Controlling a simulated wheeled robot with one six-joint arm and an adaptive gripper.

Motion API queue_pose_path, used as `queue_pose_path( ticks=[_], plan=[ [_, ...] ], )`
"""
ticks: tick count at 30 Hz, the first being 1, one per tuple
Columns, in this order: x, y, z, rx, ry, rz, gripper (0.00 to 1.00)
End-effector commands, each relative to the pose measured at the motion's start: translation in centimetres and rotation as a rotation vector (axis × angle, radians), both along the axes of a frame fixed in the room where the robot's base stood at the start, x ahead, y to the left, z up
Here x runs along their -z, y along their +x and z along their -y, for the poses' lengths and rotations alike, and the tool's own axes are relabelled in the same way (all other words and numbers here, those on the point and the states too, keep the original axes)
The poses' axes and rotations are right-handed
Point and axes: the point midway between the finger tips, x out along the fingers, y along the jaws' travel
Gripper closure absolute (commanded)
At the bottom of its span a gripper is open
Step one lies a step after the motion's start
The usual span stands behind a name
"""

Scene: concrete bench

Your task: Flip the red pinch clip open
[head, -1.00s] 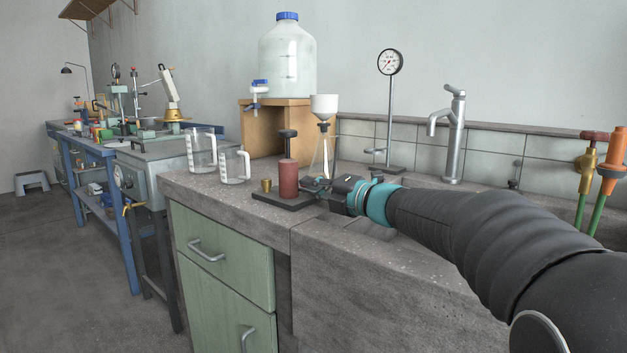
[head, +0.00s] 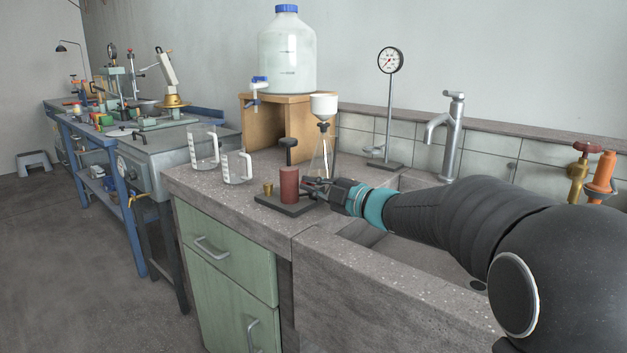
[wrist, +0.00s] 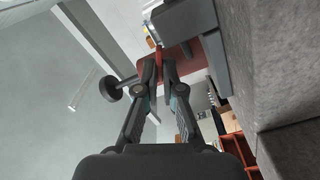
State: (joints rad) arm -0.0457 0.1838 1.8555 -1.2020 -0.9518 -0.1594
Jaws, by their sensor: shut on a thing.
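The red pinch clip shows in the wrist view as a small bright red piece (wrist: 157,52) between the fingertips. In the head view it is too small and covered by the fingers to make out. My gripper (head: 314,186) reaches in from the right, low over the bench, just right of the dark red cylinder (head: 289,186). In the wrist view my gripper (wrist: 157,72) has its fingertips close together on the red piece. Whether the clip is flipped open or shut cannot be told.
The cylinder, with a black knob (head: 288,143) above it, stands on a dark base plate (head: 290,208) beside a small brass cup (head: 268,188). A funnel flask (head: 322,150) stands close behind my gripper. Two beakers (head: 237,168) stand left. A sink basin (head: 365,232) lies right.

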Motion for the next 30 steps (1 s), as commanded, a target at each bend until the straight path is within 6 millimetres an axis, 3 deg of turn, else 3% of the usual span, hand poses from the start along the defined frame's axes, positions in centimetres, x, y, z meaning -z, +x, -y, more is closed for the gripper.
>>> queue_pose_path(
  ticks=[16, 17, 18, 30],
  plan=[
    [-0.02, -0.05, -0.12, -0.003, 0.015, -0.019, 1.00],
    [-0.02, -0.05, -0.12, -0.003, 0.015, -0.019, 0.86],
    [-0.02, -0.04, -0.09, -0.003, 0.015, -0.019, 0.83],
    [-0.07, -0.38, 0.85, 0.004, 0.014, -0.018, 0.83]
  ],
)
